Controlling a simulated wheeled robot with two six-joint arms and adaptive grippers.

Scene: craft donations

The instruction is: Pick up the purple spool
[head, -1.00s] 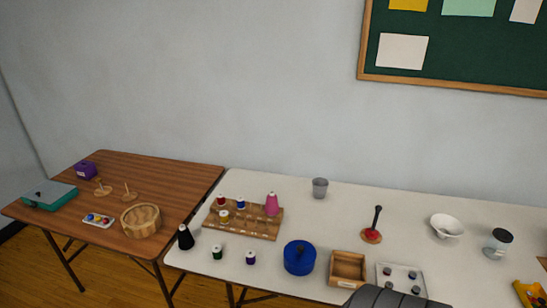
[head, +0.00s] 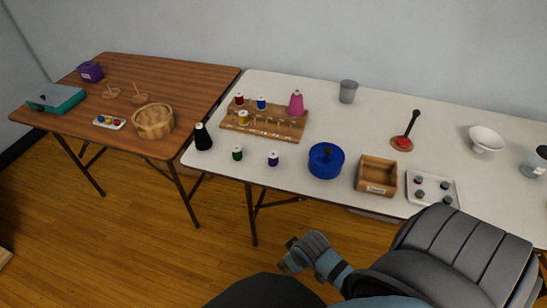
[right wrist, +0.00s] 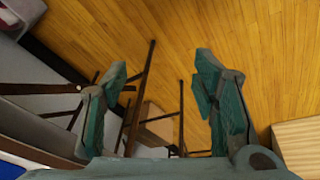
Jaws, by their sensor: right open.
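The purple spool (head: 273,160) stands upright near the front edge of the white table, between a green spool (head: 237,153) and a round blue pot (head: 326,160). Nothing covers it in the head view. My right gripper (right wrist: 161,78) is open and empty in the right wrist view, with wooden floor and table legs beyond its fingers. The purple spool cannot be made out in that view. Part of my arm shows at the bottom of the head view. My left gripper is not in view.
Behind the spool is a wooden thread rack (head: 240,127) with several spools and a pink cone (head: 296,103). A black cone (head: 203,136) stands left. A wooden box (head: 377,189) and a white tray (head: 408,190) stand right. A brown table (head: 185,80) adjoins on the left.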

